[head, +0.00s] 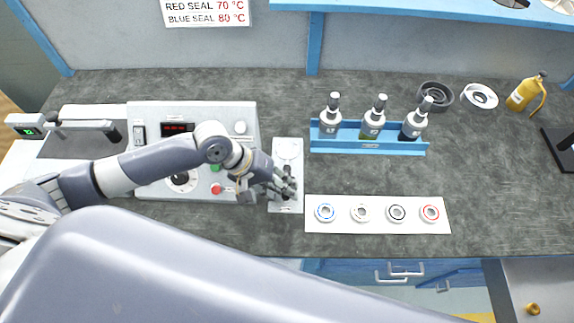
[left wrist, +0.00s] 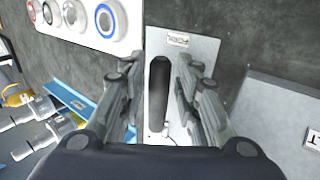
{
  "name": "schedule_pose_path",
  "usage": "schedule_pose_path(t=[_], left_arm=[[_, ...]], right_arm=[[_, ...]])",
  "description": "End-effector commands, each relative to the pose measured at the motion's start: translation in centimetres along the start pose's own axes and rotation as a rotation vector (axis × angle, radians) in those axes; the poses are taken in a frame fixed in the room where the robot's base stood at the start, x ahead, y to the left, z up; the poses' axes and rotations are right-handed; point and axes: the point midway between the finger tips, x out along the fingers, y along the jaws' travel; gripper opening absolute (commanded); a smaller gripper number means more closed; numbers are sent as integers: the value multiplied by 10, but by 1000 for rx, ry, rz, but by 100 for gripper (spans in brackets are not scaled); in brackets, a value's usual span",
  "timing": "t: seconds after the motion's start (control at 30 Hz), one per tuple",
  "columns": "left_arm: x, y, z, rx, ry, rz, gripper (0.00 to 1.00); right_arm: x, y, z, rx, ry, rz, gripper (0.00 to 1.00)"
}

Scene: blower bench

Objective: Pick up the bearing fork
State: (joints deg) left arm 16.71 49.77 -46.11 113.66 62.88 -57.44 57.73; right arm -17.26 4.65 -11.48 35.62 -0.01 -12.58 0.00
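The bearing fork shows as a black handle (left wrist: 158,92) lying on a light grey labelled plate (left wrist: 205,48) in the left wrist view. In the head view the plate (head: 288,150) lies between the control box and the white strip of rings, and the fork is largely hidden by my gripper. My left gripper (head: 281,186) is over the plate. In the left wrist view its fingers (left wrist: 158,78) are open on either side of the handle, with a gap to it on both sides. My right gripper is not in view.
A control box (head: 245,115) with a display and buttons stands left of the plate. A white strip (head: 378,226) with several ringed seals lies to the right. A blue rack (head: 370,146) with three bottles stands behind it.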

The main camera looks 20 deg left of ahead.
Motion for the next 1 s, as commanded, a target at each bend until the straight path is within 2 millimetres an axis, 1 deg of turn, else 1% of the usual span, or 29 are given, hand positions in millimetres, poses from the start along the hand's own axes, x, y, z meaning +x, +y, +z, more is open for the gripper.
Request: schedule_pose_path(t=[0.03,0.07,0.1,0.53,0.67,0.8,0.83,1.0], left_arm=[[0,0,0,0,0,0,10],[0,0,0,0,0,0,4],[0,0,0,0,0,0,0],[-3,2,-1,1,2,2,0],[-12,8,-1,3,4,3,0],[-29,20,-2,6,4,4,0],[-30,21,3,4,1,3,0],[-31,22,45,3,-5,3,0]], right_arm=[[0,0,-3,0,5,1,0],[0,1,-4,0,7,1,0],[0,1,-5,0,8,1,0],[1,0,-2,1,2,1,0],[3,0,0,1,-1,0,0],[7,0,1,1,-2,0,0],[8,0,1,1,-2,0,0],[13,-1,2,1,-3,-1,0]])
